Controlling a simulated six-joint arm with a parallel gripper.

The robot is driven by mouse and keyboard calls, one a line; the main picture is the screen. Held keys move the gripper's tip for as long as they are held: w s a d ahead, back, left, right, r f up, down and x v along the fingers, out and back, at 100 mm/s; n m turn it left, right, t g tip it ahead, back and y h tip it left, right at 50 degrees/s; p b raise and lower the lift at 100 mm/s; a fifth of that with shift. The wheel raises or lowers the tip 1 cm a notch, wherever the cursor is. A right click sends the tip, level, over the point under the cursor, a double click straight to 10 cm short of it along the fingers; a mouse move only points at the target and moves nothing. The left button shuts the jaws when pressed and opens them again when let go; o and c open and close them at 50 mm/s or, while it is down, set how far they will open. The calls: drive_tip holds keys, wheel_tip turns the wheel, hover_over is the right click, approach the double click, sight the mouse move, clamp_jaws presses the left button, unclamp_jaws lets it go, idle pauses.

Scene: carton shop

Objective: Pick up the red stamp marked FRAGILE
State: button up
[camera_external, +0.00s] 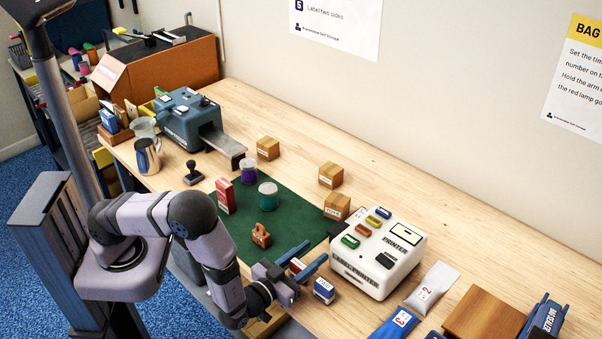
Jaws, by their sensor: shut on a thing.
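My gripper (305,258) is at the front edge of the table, with its two blue fingers on either side of a small red and white block, the red stamp (297,265). The fingers are shut on it. Most of the stamp is hidden between the fingers, and its lettering cannot be read. Whether it still touches the table cannot be told. A similar blue and white stamp (324,291) stands just right of my gripper, apart from the red one.
The white label printer (400,264) stands close to the right. The green mat (287,218) behind holds a red box (226,196), a brown block (261,236) and two jars. Small cartons (331,175) stand behind it. A black-handled stamp (193,174) is at left.

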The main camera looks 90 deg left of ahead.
wheel_tip(320, 180, up, 10)
drive_tip(key=b, duration=0.1)
drive_tip(key=shift+f, duration=0.15)
idle(0.6)
